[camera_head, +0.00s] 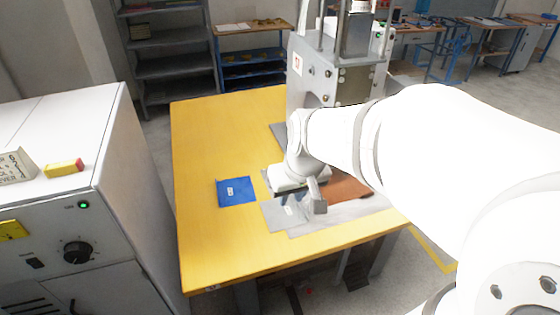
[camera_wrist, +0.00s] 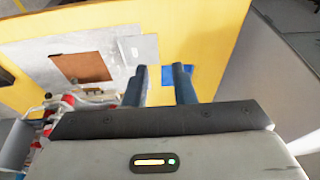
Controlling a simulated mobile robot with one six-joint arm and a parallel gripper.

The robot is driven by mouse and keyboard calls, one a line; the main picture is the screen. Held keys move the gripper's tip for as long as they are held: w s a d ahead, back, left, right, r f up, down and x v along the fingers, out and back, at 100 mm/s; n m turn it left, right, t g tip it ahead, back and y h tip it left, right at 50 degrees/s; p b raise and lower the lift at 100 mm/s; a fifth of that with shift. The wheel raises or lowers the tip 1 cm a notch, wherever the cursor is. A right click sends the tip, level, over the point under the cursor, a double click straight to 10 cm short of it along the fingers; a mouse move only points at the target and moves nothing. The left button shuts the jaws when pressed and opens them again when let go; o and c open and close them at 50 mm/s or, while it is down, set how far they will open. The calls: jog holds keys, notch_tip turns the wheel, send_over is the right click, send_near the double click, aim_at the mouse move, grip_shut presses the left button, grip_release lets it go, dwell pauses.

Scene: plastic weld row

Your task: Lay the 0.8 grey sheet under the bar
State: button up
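A grey sheet with a small white label (camera_head: 276,214) lies flat on the yellow table, its right part by the larger pale grey plate; it also shows in the wrist view (camera_wrist: 145,45). The label's print is too small to read. My gripper (camera_head: 290,197) hangs above this area and covers part of it. In the wrist view its two dark fingers (camera_wrist: 160,76) stand apart with nothing between them but the table and a blue sheet beyond. The press (camera_head: 336,75) stands behind. Its bar is hidden by my arm in the head view and I cannot make it out in the wrist view.
The blue labelled sheet (camera_head: 237,191) lies left of the grey sheet. A brown sheet (camera_head: 350,186) lies on the pale grey plate (camera_head: 345,212). The yellow table (camera_head: 215,240) is clear at its front left. A white cabinet (camera_head: 60,200) stands left of it.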

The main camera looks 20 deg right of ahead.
jog(key=w+d+f+b, duration=0.1)
jog(key=w+d+f, duration=0.2)
jog(key=w+f, duration=0.35)
jog(key=w+d+f+b, duration=0.2)
jog(key=w+d+f, duration=0.25)
jog(key=f, duration=0.25)
jog(key=b, duration=0.2)
send_near(308, 217)
jog(key=shift+b+x, duration=0.65)
jog(key=shift+x, duration=1.6)
jog(key=b+x, duration=0.3)
jog(key=x, duration=0.1)
jog(key=shift+c, duration=0.3)
grip_shut()
jog(key=shift+r, duration=0.25)
jog(key=shift+r, duration=0.35)
